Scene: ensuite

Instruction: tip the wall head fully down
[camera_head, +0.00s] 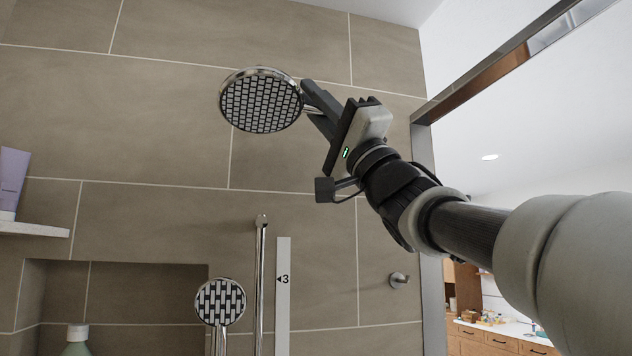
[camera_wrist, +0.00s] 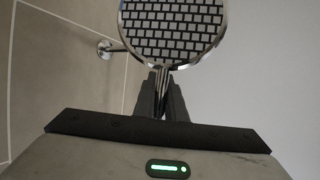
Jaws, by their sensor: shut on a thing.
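The wall head (camera_head: 260,100) is a round chrome shower head with a dark and light patterned face, high against the tiled wall. In the head view its face shows to the front and somewhat downward. In the wrist view the wall head (camera_wrist: 172,28) fills the top middle, with its patterned face toward the camera. My gripper (camera_head: 312,103) reaches it from the right and is shut on its edge. In the wrist view my gripper's fingertips (camera_wrist: 160,88) meet at the lower rim. Its wall mount (camera_wrist: 106,49) shows at the left; it is hidden in the head view.
A hand shower (camera_head: 220,302) hangs below, beside a vertical chrome rail (camera_head: 260,285) and a strip marked 3 (camera_head: 283,300). A shelf with a purple bottle (camera_head: 12,180) is at left. A metal-framed glass edge (camera_head: 520,52) runs near my arm at right.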

